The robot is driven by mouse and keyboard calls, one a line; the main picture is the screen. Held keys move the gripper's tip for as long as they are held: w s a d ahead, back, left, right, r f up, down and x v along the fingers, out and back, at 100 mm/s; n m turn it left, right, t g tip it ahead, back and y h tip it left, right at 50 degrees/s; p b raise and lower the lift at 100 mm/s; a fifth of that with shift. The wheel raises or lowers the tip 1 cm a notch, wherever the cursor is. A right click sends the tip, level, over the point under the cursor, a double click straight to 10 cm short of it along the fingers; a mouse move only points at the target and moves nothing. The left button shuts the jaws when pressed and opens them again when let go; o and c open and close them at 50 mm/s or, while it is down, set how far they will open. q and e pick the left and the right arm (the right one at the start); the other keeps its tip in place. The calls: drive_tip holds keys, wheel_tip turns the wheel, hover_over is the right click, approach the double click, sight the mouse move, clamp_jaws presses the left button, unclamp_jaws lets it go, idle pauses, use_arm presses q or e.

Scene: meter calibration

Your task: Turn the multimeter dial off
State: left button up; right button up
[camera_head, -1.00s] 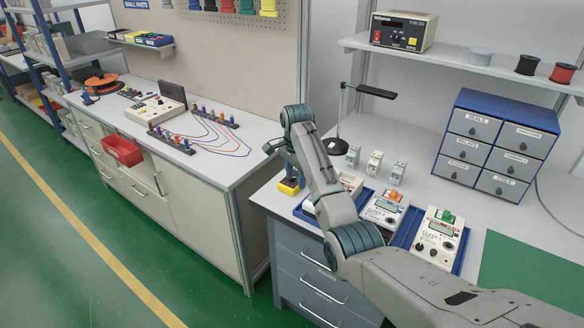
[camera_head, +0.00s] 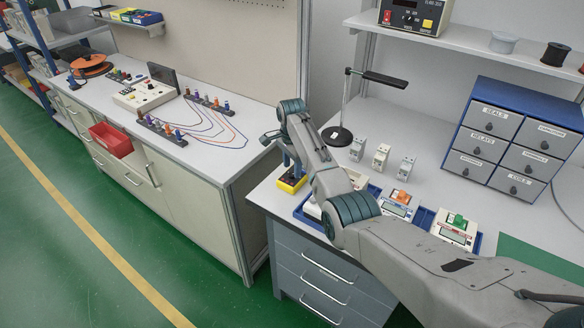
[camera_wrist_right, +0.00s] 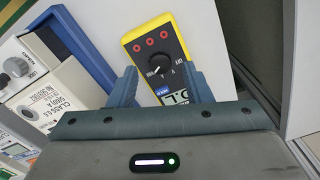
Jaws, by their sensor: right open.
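The yellow multimeter (camera_head: 291,184) lies on the near left corner of the grey bench, partly hidden by my right gripper (camera_head: 287,164) above it. In the right wrist view the multimeter (camera_wrist_right: 139,45) has a black face with several red sockets. Its round dial (camera_wrist_right: 161,69) has a white mark pointing to the lower left. My right gripper (camera_wrist_right: 160,86) is open, with one blue finger on each side of the multimeter's lower part, and nothing is held. The display is partly hidden by the gripper body. My left gripper is not in view.
A blue tray (camera_head: 420,222) holding meters with coloured buttons stands right of the multimeter. Small grey modules (camera_head: 381,156) and a lamp stand (camera_head: 337,134) are behind. A blue drawer cabinet (camera_head: 512,139) stands right. A gap separates the left bench (camera_head: 225,165).

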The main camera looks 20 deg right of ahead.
wheel_tip(320, 180, down, 2)
drive_tip(key=shift+f, duration=0.1)
clamp_jaws()
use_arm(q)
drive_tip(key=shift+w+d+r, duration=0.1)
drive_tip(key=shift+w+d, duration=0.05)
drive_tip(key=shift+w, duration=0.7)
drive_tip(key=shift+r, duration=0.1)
